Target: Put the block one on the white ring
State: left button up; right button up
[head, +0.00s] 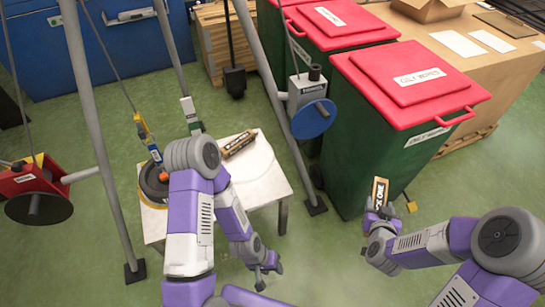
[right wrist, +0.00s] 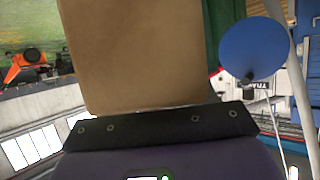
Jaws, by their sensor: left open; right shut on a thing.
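The block one (head: 380,191), brown with a dark label ending in "ONE", is held upright by my right gripper (head: 380,215), in front of the green bin. In the right wrist view the block's plain brown face (right wrist: 145,55) fills the middle, above the dark gripper edge. The white ring (head: 284,170) shows only faintly on the white table (head: 268,195), and I cannot make out its whole outline. My left gripper (head: 266,270) is open and empty, low in front of the table. My left arm hides part of the table.
Another labelled block (head: 239,144) lies at the table's back edge. A black round thing (head: 153,186) with an orange part is at the table's left. Green bins (head: 385,140) stand behind my right gripper.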

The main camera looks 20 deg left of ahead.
aim_at(248, 167)
jog(key=u, duration=1.25)
jog(key=i, duration=1)
